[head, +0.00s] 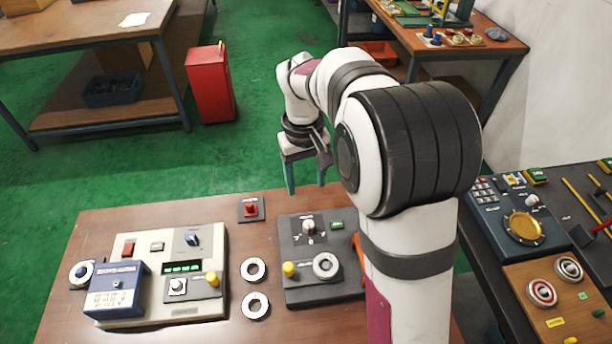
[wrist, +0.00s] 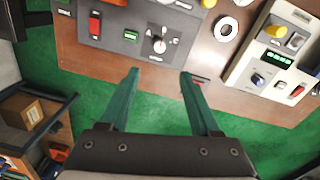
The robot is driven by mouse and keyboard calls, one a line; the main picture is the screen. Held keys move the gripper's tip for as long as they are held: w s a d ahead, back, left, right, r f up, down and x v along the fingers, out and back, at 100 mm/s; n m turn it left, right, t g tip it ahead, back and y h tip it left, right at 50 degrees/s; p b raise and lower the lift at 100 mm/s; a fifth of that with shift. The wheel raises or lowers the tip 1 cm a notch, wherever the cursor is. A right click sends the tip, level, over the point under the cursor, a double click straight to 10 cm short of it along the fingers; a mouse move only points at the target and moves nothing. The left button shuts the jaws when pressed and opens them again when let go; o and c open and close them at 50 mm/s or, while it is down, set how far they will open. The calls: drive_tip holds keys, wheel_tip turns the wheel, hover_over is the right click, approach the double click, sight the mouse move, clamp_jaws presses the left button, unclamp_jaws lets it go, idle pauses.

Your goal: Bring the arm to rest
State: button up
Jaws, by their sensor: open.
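My gripper (head: 305,187) hangs with its fingers pointing down, above and beyond the far edge of the wooden table (head: 150,218). It is open, with nothing between its green fingers; the gap also shows empty in the wrist view (wrist: 159,73). My arm arches up at the right of the head view. Two pale rings, one farther back (head: 254,270) and one nearer (head: 256,305), lie flat on the table. Another pale ring (head: 326,266) sits on the dark panel (head: 292,236). A ring-like part (head: 82,274) is at the left, partly hidden by a blue box.
A cream control panel (head: 208,240) with a blue box (head: 118,290) stands on the table's left. A red button block (head: 251,209) is near the far edge. Another bench (head: 510,275) with panels is at right. Green floor lies open beyond the table, with a red bin (head: 210,85).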

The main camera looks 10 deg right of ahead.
drive_tip(key=shift+r, duration=0.45)
drive_tip(key=s+r+m+y, duration=0.2)
drive_tip(key=s+m, duration=0.5)
drive_tip(key=s, duration=2.1)
drive_tip(key=shift+s+a+m, duration=0.2)
drive_tip(key=shift+s+m, duration=0.15)
drive_tip(key=shift+m, duration=0.05)
